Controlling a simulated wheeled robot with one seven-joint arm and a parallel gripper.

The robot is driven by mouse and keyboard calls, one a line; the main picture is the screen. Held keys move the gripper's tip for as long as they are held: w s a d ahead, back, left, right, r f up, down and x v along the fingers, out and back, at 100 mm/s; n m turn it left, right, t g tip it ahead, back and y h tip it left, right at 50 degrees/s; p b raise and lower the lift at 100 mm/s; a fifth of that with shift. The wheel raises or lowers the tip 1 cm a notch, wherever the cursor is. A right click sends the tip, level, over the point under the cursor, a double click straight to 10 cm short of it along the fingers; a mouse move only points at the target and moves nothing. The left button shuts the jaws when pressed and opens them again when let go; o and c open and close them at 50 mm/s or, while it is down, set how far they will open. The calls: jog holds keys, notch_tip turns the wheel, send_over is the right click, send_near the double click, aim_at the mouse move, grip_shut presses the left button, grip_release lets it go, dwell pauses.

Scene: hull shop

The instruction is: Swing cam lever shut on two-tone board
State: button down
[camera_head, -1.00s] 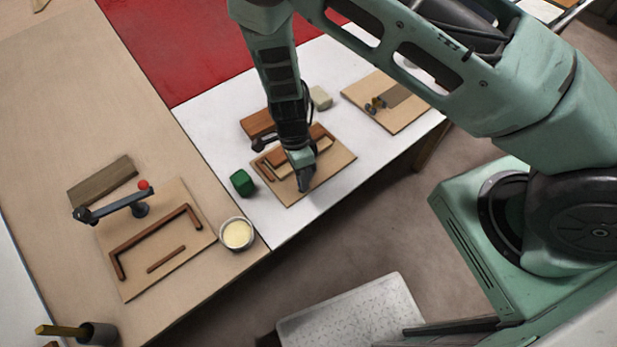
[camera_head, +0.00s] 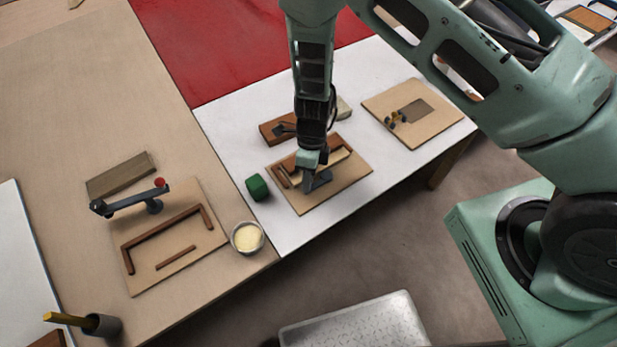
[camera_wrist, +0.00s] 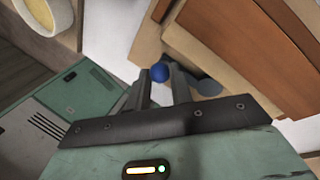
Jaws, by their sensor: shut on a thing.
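The two-tone board (camera_head: 334,160), reddish brown and pale tan, lies within brown strips on a plywood base (camera_head: 345,190) on the white table. It fills the upper right of the wrist view (camera_wrist: 235,75). My gripper (camera_wrist: 160,78) is shut on the cam lever's blue ball knob (camera_wrist: 160,73). In the head view my gripper (camera_head: 309,182) is low at the board's near side and covers the knob. Dark grey parts of the cam lever (camera_head: 321,181) show beside the fingers. The fingers and the board hide much of the lever and cam, so I cannot tell how close the cam is to the board.
A green block (camera_head: 257,187) and a cup of pale yellow stuff (camera_head: 247,238) stand left of the base. A brown block (camera_head: 277,128) lies behind it. A similar fixture with a red-knobbed lever (camera_head: 130,198) is at left. Another plywood base (camera_head: 420,122) is at right.

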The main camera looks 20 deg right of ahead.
jog(key=shift+w, duration=0.15)
jog(key=c, duration=1.2)
grip_release()
jog(key=shift+c, duration=0.2)
jog(key=b+v, duration=0.2)
jog(key=v, duration=1.5)
jog(key=shift+r, duration=0.25)
jog(key=s+r+n+t, duration=0.1)
jog(key=s+r+n, duration=0.3)
jog(key=s+n, duration=0.4)
jog(key=s+r+n+t, duration=0.1)
jog(key=s+r+n, duration=0.4)
jog(key=n, duration=0.8)
jog(key=s+r+n+t+h, duration=0.1)
jog(key=s+r+n, duration=0.4)
jog(key=s+n, duration=0.5)
jog(key=shift+s+a+r, duration=0.25)
jog(key=shift+s+a, duration=0.05)
